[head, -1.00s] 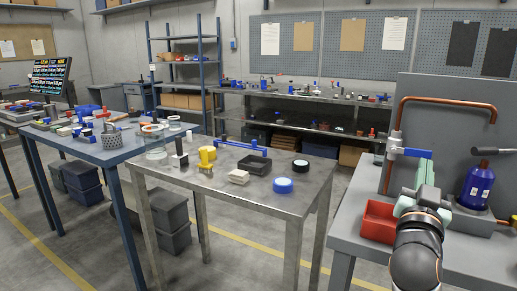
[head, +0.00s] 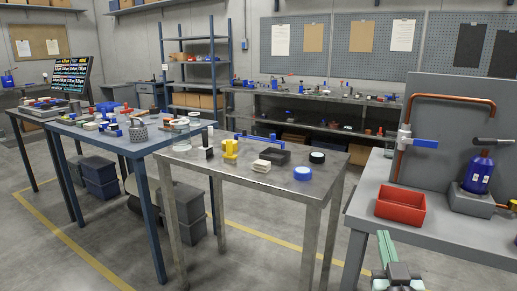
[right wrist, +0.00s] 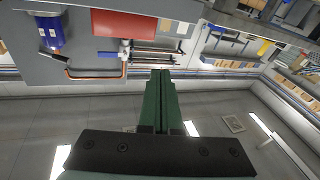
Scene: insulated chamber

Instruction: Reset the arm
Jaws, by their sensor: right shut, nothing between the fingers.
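My right gripper (head: 384,238) shows at the bottom right of the head view, with pale green fingers. It is in front of the grey bench (head: 345,212), lower in the picture than the red bin (head: 401,208). In the right wrist view its dark green fingers (right wrist: 161,74) lie together with nothing between them. Most of the right arm is out of the head view. My left gripper is not in view.
The bench carries a blue-handled valve (head: 424,143) on a copper pipe and a blue bottle (head: 479,174). A metal table (head: 230,177) with small parts stands left of it. Open floor shows between the table and the bench.

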